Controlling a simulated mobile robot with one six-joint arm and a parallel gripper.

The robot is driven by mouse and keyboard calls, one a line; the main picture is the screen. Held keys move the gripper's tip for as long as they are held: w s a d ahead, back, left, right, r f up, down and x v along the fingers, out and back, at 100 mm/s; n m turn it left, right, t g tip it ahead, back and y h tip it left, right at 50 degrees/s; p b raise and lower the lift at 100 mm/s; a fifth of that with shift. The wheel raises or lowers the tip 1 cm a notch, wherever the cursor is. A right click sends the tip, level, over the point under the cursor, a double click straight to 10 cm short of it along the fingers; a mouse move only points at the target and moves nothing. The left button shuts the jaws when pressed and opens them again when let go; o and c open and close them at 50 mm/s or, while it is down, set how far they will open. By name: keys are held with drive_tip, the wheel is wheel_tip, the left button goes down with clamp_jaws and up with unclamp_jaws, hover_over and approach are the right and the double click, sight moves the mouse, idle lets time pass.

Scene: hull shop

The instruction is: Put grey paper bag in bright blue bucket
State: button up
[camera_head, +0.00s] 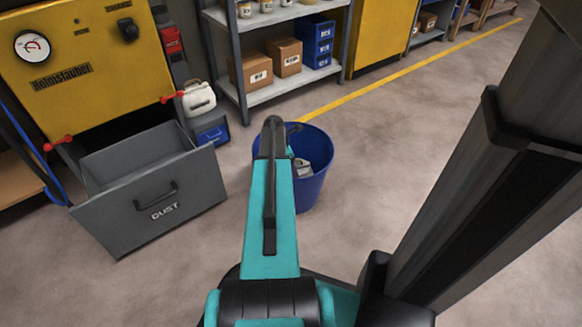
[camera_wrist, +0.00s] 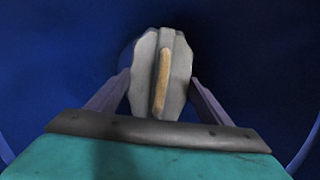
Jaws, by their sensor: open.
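The bright blue bucket (camera_head: 318,150) stands on the floor just beyond my teal arm, which covers its left part. Its dark blue inside fills the wrist view (camera_wrist: 50,60). The grey paper bag (camera_wrist: 145,72), with a tan strip down its middle, is inside the bucket. A grey piece of it shows in the head view (camera_head: 303,168), beside my arm. My gripper (camera_wrist: 160,82) reaches into the bucket and is open, with one finger on each side of the bag. I cannot tell whether the fingers touch it or whether it rests on the bottom.
An open grey dust drawer (camera_head: 150,205) juts from the yellow machine (camera_head: 85,65) at left. A white jug (camera_head: 198,98) on a blue box (camera_head: 210,129) stands behind it. A shelf (camera_head: 275,88) with cartons is at the back. The floor right of the bucket is clear.

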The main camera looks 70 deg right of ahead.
drive_tip(key=p+v, duration=0.4)
drive_tip(key=v, duration=0.7)
drive_tip(key=shift+w+r+p, duration=0.1)
drive_tip(key=shift+r+p, duration=0.3)
drive_tip(key=shift+r, duration=0.1)
